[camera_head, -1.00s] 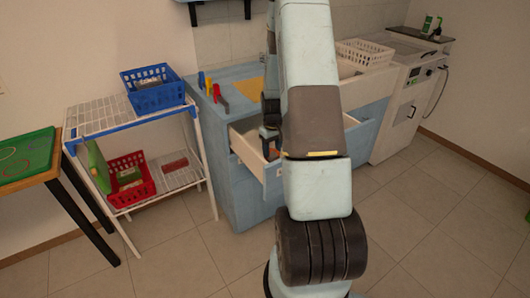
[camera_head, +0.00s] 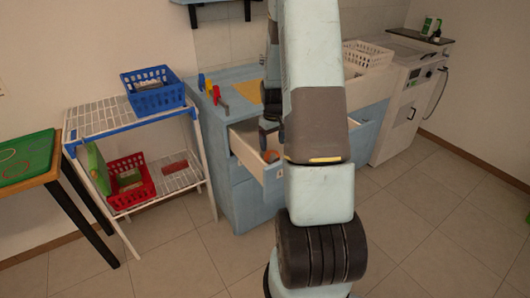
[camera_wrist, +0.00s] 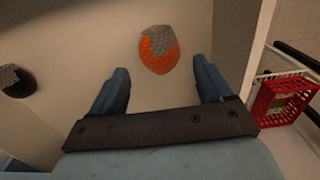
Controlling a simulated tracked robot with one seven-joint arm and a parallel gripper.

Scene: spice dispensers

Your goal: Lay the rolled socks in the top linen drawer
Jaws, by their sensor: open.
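The rolled socks (camera_wrist: 159,49), orange with a grey part, lie on the pale floor of the open top drawer (camera_wrist: 75,60). In the head view, the socks (camera_head: 271,156) show as a small orange patch inside the drawer (camera_head: 247,153) of the blue cabinet. My gripper (camera_wrist: 160,66) is open above the drawer, its fingers spread on either side of the socks in the picture and not closed on them. In the head view, my gripper (camera_head: 270,131) is partly hidden by my arm.
A dark grey roll (camera_wrist: 16,80) lies left in the wrist view. A wire shelf (camera_head: 100,116) holding a blue basket (camera_head: 155,98) and a red basket (camera_head: 130,190) stands left of the cabinet. Coloured-handled items (camera_head: 213,90) sit on the cabinet top. Floor in front is clear.

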